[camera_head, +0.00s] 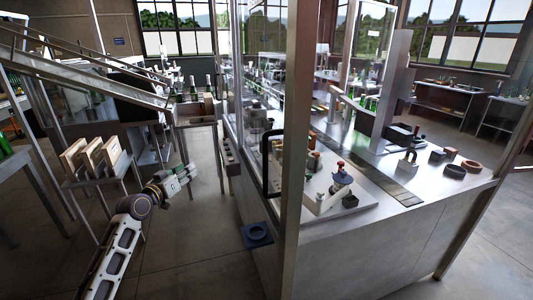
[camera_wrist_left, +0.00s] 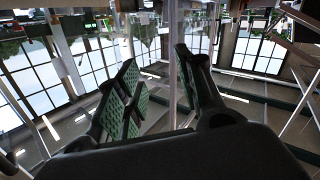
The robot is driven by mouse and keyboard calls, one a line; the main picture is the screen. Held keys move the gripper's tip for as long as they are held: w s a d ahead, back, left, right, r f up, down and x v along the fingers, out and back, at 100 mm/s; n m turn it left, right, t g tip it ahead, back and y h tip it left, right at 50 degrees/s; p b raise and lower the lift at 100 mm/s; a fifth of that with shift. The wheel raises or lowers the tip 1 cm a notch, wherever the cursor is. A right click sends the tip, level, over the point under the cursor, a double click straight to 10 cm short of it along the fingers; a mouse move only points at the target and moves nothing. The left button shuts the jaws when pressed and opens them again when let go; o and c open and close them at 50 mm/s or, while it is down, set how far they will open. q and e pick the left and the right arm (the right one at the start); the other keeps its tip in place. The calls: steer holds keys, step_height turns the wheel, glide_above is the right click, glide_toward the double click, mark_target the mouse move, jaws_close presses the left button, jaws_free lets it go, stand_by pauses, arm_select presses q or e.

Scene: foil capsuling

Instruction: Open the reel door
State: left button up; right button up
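A clear door panel (camera_head: 262,120) with a long black upright handle (camera_head: 265,165) stands on the left side of the glass-walled machine. I take it as the reel door; whether it is fully shut I cannot tell. My left gripper (camera_head: 192,177) is left of the handle, well apart from it, over the open floor. In the left wrist view its fingers (camera_wrist_left: 158,65) stand apart with nothing between them. The handle cannot be made out in that view. My right gripper is not in view.
A metal post (camera_head: 297,150) stands right of the handle. The machine's worktop (camera_head: 430,188) holds a red-topped fixture (camera_head: 340,175). A blue pad (camera_head: 257,235) sits low by the machine's side. A chute (camera_head: 85,70) and a rack of boxes (camera_head: 95,157) are at left. Floor below the gripper is clear.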

arm_select(q)
steer(key=s+d+r+m+g+h, duration=0.2)
steer(key=s+d+r+m+h, duration=0.4)
steer(key=s+d+r, duration=0.5)
steer(key=s+d+r+m+g+h, duration=0.1)
steer(key=s+d+m+g+h, duration=0.3)
steer(key=s+d+m+g, duration=0.1)
steer(key=shift+s+d+r+g, duration=0.35)
steer(key=shift+s+d+g, duration=0.15)
steer(key=shift+s, duration=0.05)
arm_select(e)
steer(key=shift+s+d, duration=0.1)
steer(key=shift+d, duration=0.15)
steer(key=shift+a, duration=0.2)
arm_select(q)
steer(key=shift+w+d, duration=0.1)
steer(key=p+x, duration=0.4)
steer(key=x, duration=0.9)
steer(key=shift+d+r+p, duration=0.15)
steer(key=shift+d+p, duration=0.1)
steer(key=shift+p, duration=0.05)
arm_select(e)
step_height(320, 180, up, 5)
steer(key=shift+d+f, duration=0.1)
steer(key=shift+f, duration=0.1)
